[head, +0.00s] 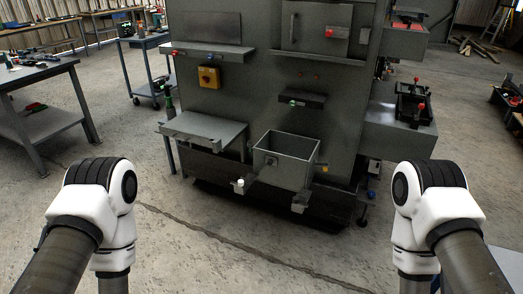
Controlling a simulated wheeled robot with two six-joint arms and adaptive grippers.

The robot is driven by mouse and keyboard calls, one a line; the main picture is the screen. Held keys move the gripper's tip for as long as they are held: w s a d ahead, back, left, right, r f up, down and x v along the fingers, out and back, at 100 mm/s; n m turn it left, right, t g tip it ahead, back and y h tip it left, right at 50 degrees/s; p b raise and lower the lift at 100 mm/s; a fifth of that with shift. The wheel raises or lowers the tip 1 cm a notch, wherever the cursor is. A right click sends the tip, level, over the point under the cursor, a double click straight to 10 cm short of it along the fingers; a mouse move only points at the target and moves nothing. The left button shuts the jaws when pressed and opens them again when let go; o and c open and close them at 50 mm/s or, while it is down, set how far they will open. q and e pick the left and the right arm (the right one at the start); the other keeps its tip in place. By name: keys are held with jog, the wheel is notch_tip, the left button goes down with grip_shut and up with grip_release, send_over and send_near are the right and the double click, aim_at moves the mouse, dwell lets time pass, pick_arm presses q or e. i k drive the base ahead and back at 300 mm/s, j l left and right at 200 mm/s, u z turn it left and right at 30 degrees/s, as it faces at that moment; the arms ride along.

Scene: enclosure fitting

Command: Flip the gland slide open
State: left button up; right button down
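A large grey enclosure (235,108) stands ahead of me in the head view. I cannot tell for sure which of its fittings is the gland slide. A small dark ledge (303,96) with a green knob (292,103) sticks out mid-front. Neither gripper is in view.
A grey shelf (203,127) juts out left of the box, and a side ledge (400,126) carries a dark fixture with a red knob (421,106). A workbench (38,75) and a cart (142,65) stand at left. The floor in front is clear.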

aim_at(270, 161)
jog(key=i+u, duration=0.15)
jog(key=i, duration=0.95)
jog(key=i+l+u, duration=0.2)
jog(key=i, duration=0.85)
jog(key=i+j, duration=0.05)
jog(key=j, duration=0.05)
